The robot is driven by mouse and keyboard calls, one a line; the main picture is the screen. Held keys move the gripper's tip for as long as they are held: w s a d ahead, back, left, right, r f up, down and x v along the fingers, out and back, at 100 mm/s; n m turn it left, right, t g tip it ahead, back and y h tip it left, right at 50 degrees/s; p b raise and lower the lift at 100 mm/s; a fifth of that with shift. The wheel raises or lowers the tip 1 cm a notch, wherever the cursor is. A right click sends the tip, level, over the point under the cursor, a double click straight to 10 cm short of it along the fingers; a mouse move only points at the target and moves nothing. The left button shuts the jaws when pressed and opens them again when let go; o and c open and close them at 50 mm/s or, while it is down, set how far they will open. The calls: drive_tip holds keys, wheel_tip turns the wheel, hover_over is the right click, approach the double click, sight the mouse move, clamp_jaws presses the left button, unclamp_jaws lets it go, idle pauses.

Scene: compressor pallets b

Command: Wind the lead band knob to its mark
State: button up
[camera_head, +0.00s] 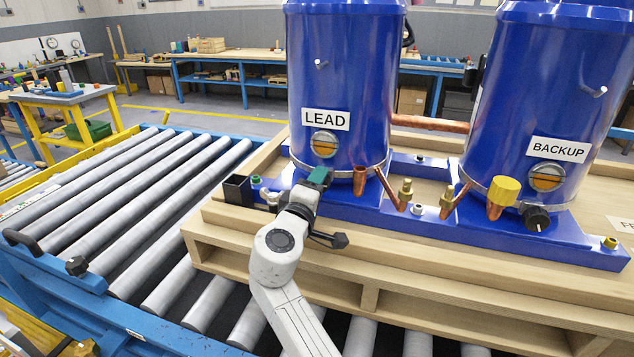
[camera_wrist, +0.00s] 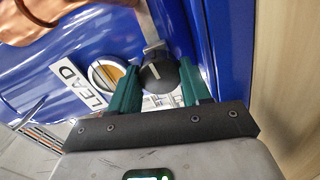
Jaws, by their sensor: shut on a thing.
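The blue LEAD compressor tank (camera_head: 340,70) stands on the left of the pallet, with a metal band around its foot. My gripper (camera_head: 318,177) is at the front of that band and hides the knob in the head view. In the wrist view, the round black lead band knob (camera_wrist: 158,75) sits between the green fingers of my gripper (camera_wrist: 159,82), which is shut on it. A white pointer line shows on the knob's face. A pale plate with dark marks (camera_wrist: 158,102) shows partly behind it; I cannot tell where the knob's mark is.
The blue BACKUP tank (camera_head: 530,90) stands to the right, with its own black knob (camera_head: 537,218). Copper stubs (camera_head: 360,180) and brass fittings (camera_head: 405,190) stand close right of my gripper. A black box (camera_head: 238,190) is to the left. The rollers (camera_head: 150,200) are clear.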

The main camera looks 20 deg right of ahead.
drive_tip(key=shift+n+p, duration=4.25)
drive_tip(key=shift+n, duration=3.05)
drive_tip(key=shift+f, duration=0.1)
drive_tip(key=o, duration=1.1)
drive_tip(key=shift+w+f, duration=0.1)
drive_tip(key=shift+c, duration=0.2)
drive_tip(key=b+v, duration=0.1)
drive_tip(key=v, duration=1)
drive_tip(key=shift+b, duration=0.3)
